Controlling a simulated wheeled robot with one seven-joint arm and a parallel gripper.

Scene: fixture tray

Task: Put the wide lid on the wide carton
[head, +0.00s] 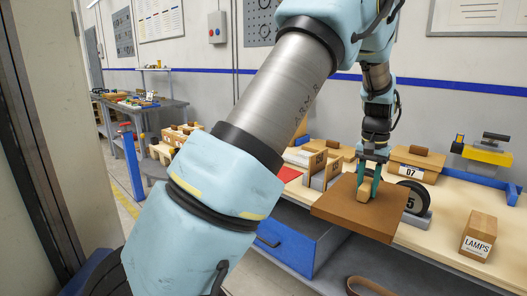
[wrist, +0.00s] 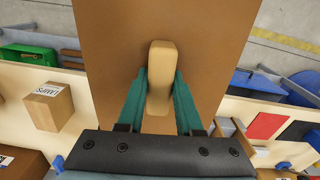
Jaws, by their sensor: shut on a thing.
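The wide lid looks to be the flat brown board (head: 345,213) with a pale wooden grip block on top. It also fills the middle of the wrist view (wrist: 105,45). My gripper (head: 367,184) is shut on the lid's grip block, with one teal finger on each side in the wrist view (wrist: 160,98). The lid appears held above the bench, reaching over its front edge, and looks slightly tilted in the head view. I cannot pick out the wide carton for certain; the lid and my arm hide part of the bench.
A box marked LAMPS (head: 478,234) stands on the bench (head: 440,240) to the right. Behind the lid are a box marked D7 (head: 411,166), a dark wheel on a grey stand (head: 420,218) and small cardboard pieces (head: 313,162). A blue drawer (head: 300,240) is below left.

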